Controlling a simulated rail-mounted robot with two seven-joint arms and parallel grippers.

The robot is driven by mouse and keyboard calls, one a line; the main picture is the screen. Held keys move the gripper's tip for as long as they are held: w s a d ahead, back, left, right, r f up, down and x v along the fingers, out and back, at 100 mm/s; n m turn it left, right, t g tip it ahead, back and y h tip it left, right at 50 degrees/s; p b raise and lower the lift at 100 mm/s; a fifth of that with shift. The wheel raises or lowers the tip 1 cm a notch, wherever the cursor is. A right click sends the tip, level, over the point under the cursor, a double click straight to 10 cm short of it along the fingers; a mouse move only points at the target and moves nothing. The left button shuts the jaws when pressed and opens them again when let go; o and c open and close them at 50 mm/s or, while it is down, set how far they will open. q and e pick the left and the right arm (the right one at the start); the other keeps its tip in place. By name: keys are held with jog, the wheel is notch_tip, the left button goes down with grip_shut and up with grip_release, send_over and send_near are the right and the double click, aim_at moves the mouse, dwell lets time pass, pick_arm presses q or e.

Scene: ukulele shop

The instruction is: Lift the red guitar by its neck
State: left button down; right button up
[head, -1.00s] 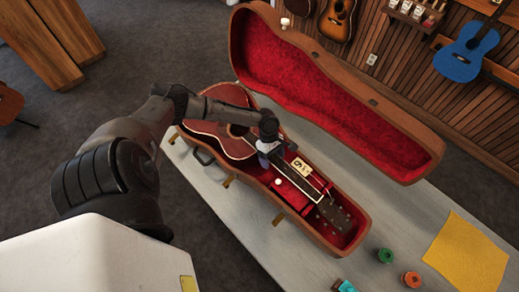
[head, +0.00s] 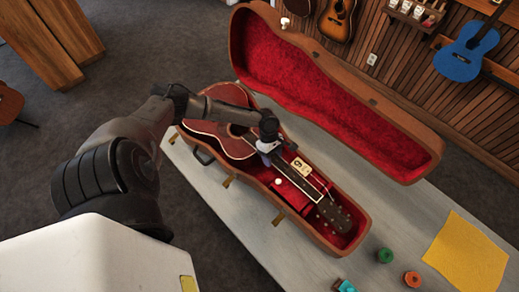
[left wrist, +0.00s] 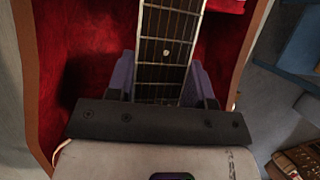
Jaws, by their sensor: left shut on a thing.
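The red guitar (head: 221,138) lies in the open case (head: 332,246), its headstock (head: 334,217) toward the lower right. My left gripper (head: 268,153) reaches down over the neck near the body. In the left wrist view the guitar neck (left wrist: 166,50) runs between the two purple fingers of my left gripper (left wrist: 160,85), one on each side, and the gripper is shut on it. The fingertips' lower ends are hidden by the neck and gripper body. Whether the guitar is clear of the case lining cannot be told. My right gripper is not in view.
The case's red-lined lid (head: 330,100) stands open behind. A numbered tag (head: 301,166) lies beside the neck. On the table (head: 330,268) are a green roll (head: 385,256), an orange roll (head: 412,279), a teal item (head: 344,286) and a yellow cloth (head: 467,252). A blue guitar (head: 466,52) hangs on the wall.

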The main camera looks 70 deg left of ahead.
pick_arm(q)
jog(key=shift+r, duration=0.1)
notch_tip(320, 180, up, 18)
jog(key=shift+p, duration=0.4)
dwell(0.6)
jog(key=c, duration=1.1)
grip_release()
grip_shut()
jog(key=shift+w+r, duration=0.1)
